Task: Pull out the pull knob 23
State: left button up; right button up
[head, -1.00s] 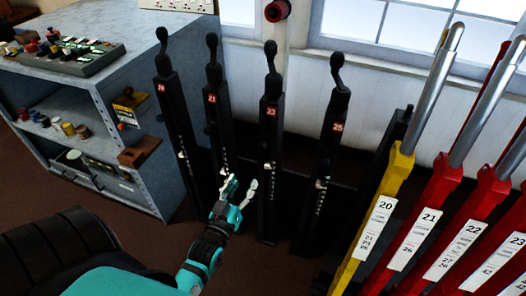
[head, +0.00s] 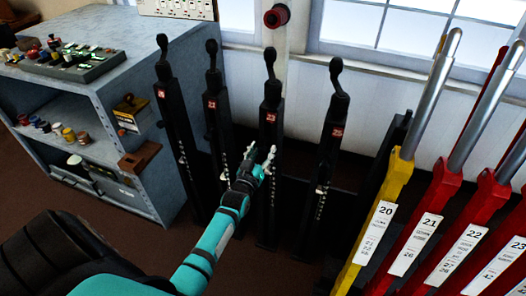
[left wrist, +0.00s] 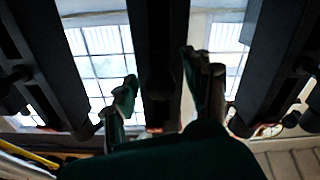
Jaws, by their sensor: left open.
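The black post labelled 23 (head: 270,117) stands upright in the head view, with a dark handle (head: 270,60) on top. My left gripper (head: 261,157) is open in front of this post, at about mid-height. Its fingers point up towards the post. The small pull knob on this post is mostly hidden by the fingers, and I cannot tell whether they touch it. In the left wrist view, the two fingers of the gripper (left wrist: 163,95) stand apart on either side of a dark post (left wrist: 158,35). My right gripper is not in view.
Similar black posts stand on both sides, one labelled 25 (head: 337,132) at the right. A yellow lever (head: 390,190) and several red levers (head: 440,185) stand further right. A grey shelf cabinet (head: 130,178) is at the left. A red round fitting (head: 276,17) is on the wall behind.

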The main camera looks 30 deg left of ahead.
pick_arm(q)
jog(key=shift+w, duration=0.15)
jog(key=shift+c, duration=0.3)
grip_shut()
